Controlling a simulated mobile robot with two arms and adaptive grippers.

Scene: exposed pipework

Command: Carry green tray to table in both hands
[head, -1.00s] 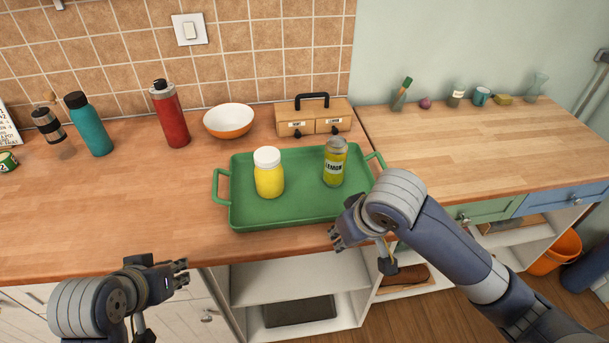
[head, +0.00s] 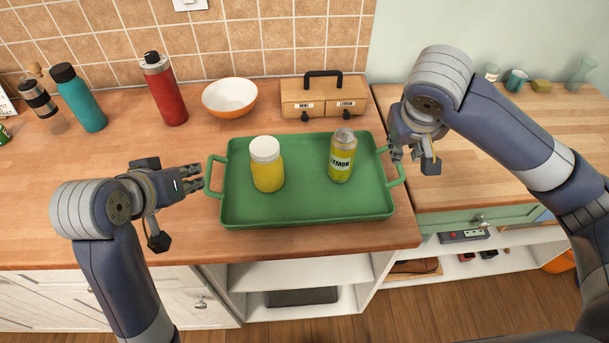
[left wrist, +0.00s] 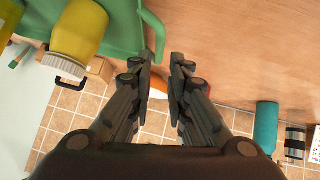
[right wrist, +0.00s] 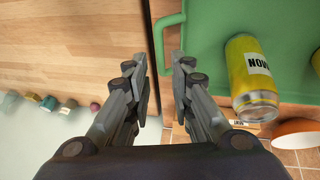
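The green tray (head: 300,212) lies flat on the wooden counter. My left gripper (head: 197,180) is open just outside the tray's left handle (head: 211,176); that handle lies just ahead of the fingertips in the left wrist view (left wrist: 156,35). My right gripper (head: 393,153) is open at the tray's right handle (head: 398,172), partly overlapping it. In the right wrist view the handle (right wrist: 158,45) shows between the open fingertips. Neither gripper has closed on a handle.
Behind the tray stand a wooden drawer box (head: 322,99), a white-and-orange bowl (head: 230,97), a red bottle (head: 165,92) and a teal bottle (head: 80,100). A second wooden counter (head: 470,180), mostly bare, lies to the right. Several small items stand at its back.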

